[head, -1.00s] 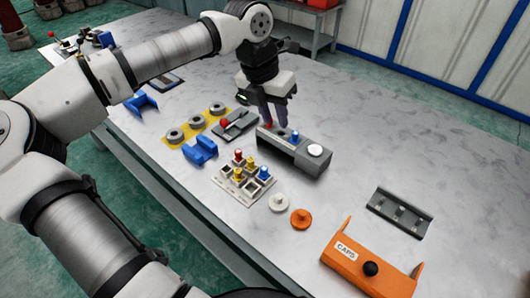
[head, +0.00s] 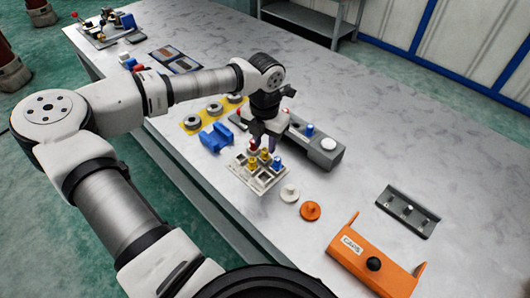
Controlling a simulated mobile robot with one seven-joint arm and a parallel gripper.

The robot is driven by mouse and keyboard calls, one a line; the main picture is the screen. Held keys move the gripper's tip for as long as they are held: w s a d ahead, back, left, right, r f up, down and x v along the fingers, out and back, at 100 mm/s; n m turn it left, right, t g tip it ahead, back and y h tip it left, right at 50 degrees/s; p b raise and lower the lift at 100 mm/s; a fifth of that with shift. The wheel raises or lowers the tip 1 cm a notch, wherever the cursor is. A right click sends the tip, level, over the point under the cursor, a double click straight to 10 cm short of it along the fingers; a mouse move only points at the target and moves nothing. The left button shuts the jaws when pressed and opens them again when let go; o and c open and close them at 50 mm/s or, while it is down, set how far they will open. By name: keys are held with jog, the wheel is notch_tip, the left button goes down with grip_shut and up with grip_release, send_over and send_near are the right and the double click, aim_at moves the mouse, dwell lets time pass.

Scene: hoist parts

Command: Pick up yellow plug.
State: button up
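A yellow plug (head: 265,155) stands in a pale tray (head: 262,186) near the table's front edge. A second yellow plug (head: 253,164) stands just in front of it. A red plug (head: 252,147) and a blue plug (head: 277,164) stand in the same tray. My gripper (head: 264,142) points down over the back of the tray, close above the plugs. Its two dark fingers look apart, with nothing visible between them. Whether they touch a plug is hard to tell at this size.
A grey block (head: 325,153) with a blue plug (head: 309,130) and a white button stands right behind the gripper. A blue holder (head: 217,137) is left of the tray. White and orange caps (head: 311,211) and an orange bracket (head: 372,262) lie right.

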aim_at(265, 150)
jog(key=shift+f+p, duration=0.3)
jog(key=shift+f, duration=1.25)
jog(key=shift+c, duration=0.3)
grip_shut()
jog(key=shift+r, duration=0.1)
